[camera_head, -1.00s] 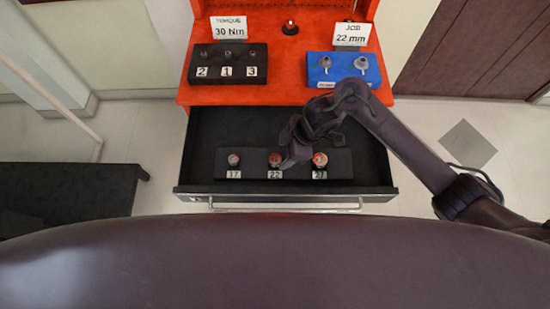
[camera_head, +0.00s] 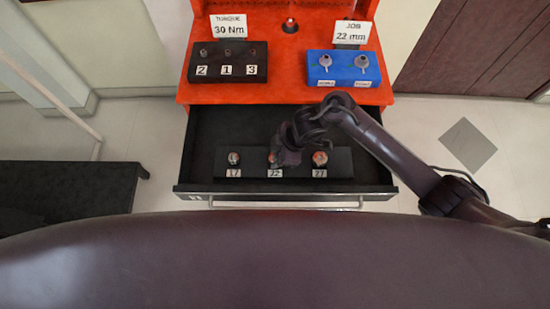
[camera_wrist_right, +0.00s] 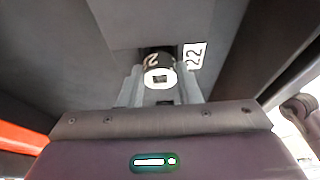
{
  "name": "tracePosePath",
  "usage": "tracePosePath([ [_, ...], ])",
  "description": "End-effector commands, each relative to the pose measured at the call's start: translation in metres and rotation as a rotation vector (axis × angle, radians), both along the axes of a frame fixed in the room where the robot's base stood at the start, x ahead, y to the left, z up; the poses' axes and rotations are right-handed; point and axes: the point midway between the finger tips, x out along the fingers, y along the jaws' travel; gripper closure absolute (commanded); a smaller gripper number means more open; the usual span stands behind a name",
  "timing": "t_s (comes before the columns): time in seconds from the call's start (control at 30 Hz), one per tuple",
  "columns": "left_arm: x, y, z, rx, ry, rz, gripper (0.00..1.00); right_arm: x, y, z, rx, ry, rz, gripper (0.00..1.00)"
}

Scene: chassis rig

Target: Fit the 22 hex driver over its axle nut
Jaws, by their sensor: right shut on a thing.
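The 22 hex driver (camera_wrist_right: 158,72) stands on the black block in the open drawer, by its 22 label (camera_head: 275,173). My right gripper (camera_head: 272,158) is over it, and hides most of it in the head view. In the right wrist view my right gripper (camera_wrist_right: 160,92) has a finger on each side of the driver and is shut on it. The driver has a dark band with white numbers and a pale top with a square hole. Two grey axle parts (camera_head: 325,62) stand on a blue block (camera_head: 342,72) at the upper right. My left gripper is not in view.
The 17 driver (camera_head: 234,158) and the 27 driver (camera_head: 320,159) stand on either side. A black block (camera_head: 228,70) with several numbered posts is on the orange bench (camera_head: 285,85). Signs read 30 Nm (camera_head: 229,26) and JOB 22 mm (camera_head: 351,33).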

Motion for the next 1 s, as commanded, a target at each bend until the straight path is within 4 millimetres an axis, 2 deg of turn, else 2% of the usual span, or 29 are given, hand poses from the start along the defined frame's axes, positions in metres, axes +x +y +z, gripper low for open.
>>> tracePosePath([
  [0.27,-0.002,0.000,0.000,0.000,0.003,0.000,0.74,0.001,0.000,0.002,0.001,-0.001,0.000,0.94],
  [0.47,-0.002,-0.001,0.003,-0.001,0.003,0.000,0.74,0.001,0.001,0.018,0.003,-0.004,0.001,0.94],
  [0.67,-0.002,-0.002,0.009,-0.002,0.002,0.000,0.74,0.002,0.000,0.061,0.002,-0.007,0.002,0.94],
  [0.87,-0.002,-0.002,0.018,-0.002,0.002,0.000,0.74,0.002,0.000,0.122,0.002,-0.009,0.004,0.94],
  [0.9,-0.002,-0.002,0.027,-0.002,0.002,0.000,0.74,0.003,-0.001,0.137,-0.002,-0.011,0.004,0.94],
  [1.0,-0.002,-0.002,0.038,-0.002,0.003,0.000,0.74,0.002,-0.001,0.161,-0.003,-0.009,0.003,0.94],
])
